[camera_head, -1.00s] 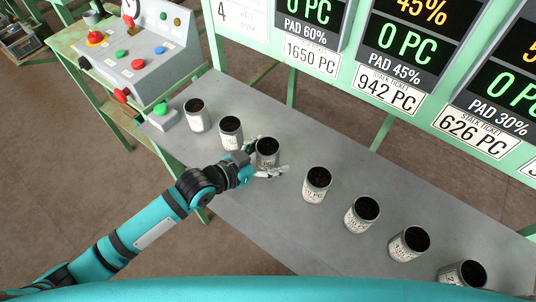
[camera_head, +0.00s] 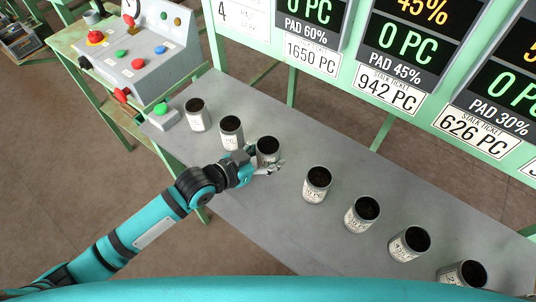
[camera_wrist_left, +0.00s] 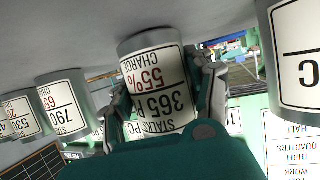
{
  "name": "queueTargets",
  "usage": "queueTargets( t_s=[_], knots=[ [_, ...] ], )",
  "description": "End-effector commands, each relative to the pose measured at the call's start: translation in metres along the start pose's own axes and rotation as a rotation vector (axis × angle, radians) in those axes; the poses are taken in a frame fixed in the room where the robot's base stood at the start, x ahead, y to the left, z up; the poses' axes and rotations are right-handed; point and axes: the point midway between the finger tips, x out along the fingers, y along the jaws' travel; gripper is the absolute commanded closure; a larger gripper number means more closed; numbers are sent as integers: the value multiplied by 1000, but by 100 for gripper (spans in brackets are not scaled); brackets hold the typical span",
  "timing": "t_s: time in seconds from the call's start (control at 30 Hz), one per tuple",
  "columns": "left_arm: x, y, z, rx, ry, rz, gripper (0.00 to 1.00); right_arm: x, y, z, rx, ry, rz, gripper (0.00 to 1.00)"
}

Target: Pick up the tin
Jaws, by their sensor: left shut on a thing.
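The tin (camera_head: 268,147) is a small grey cylinder with a white label and a dark top, third from the left in a row on the grey table. My left gripper (camera_head: 266,165) is shut on it, with a finger on each side. In the left wrist view the tin (camera_wrist_left: 157,80) appears upside down between the fingers of the gripper (camera_wrist_left: 165,100), its label reading "365" and "55% charge". The tin appears upright at table level; I cannot tell whether it is lifted. My right gripper is not in view.
More tins stand on the grey table (camera_head: 262,205): two to the left, the nearer one (camera_head: 231,132) close by, and several to the right, starting with one tin (camera_head: 317,185). A green button box (camera_head: 162,117) sits at the left end. Display boards (camera_head: 400,60) stand behind.

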Motion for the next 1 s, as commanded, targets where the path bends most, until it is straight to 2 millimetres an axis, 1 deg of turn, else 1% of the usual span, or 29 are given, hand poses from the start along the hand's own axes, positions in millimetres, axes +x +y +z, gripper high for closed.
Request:
queueTargets(
  t_s=[0.17, 0.53, 0.77, 1.0],
  knots=[
    [-3, 0, -7, 2, 2, 0, 79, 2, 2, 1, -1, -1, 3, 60],
    [-12, 0, -30, 2, 2, 0, 79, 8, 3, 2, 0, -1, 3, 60],
    [-26, 12, -24, 0, 0, 1, 79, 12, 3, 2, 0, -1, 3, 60],
    [-47, 29, -18, -1, 0, 2, 79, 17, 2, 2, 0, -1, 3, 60]
  ],
)
